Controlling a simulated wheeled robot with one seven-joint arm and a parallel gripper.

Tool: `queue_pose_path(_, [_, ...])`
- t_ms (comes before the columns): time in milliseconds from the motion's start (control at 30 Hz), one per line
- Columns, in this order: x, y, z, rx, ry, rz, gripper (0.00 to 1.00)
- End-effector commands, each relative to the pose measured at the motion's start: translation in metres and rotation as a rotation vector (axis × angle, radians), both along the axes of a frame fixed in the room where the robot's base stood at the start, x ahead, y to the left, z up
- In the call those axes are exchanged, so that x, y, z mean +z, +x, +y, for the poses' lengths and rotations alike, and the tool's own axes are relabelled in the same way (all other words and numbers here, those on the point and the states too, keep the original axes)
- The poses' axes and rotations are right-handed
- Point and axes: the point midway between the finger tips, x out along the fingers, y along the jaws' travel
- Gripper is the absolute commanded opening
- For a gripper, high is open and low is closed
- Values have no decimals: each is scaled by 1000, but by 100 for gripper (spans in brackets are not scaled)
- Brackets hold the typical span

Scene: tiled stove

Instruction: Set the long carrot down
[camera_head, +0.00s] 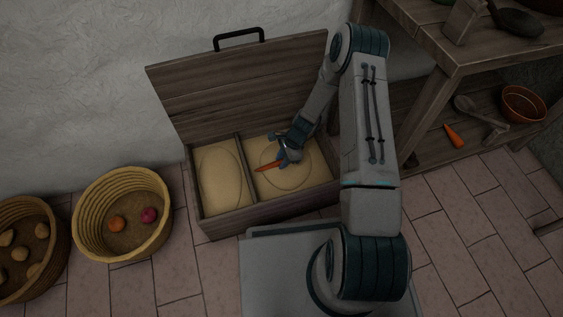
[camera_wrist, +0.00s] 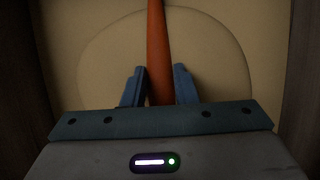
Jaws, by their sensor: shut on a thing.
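The long carrot (camera_head: 268,168) is orange and thin. My gripper (camera_head: 283,159) is shut on it, inside the right compartment of an open wooden chest (camera_head: 262,215). In the wrist view the carrot (camera_wrist: 157,45) runs up between the two blue fingers of my gripper (camera_wrist: 159,88), over a pale sandy surface. I cannot tell whether the carrot touches that surface. The carrot's near end is hidden by my gripper.
The chest's left compartment (camera_head: 221,178) holds only the pale fill. Its lid (camera_head: 240,85) stands open behind. A basket (camera_head: 82,240) with two round vegetables and another basket (camera_head: 62,262) stand left. A shelf at right bears another carrot (camera_head: 453,135) and a bowl (camera_head: 523,103).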

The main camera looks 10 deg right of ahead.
Motion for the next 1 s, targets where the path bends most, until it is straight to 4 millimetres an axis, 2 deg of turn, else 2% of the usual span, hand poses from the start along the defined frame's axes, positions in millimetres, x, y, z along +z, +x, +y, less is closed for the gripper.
queue_pose_path(300, [-3, 0, 0, 0, 0, -1, 2])
queue_pose_path(333, [-1, 0, 0, 0, 0, -1, 34])
queue_pose_path(400, [-1, 0, 0, 0, 0, -1, 48])
queue_pose_path(633, [-1, 0, 0, 0, 0, -1, 48])
queue_pose_path(767, [6, 1, -1, -1, -1, -2, 48])
queue_pose_path(867, [20, 2, -6, -1, -1, -3, 48])
queue_pose_path(1000, [49, 4, -17, -2, -1, -3, 48])
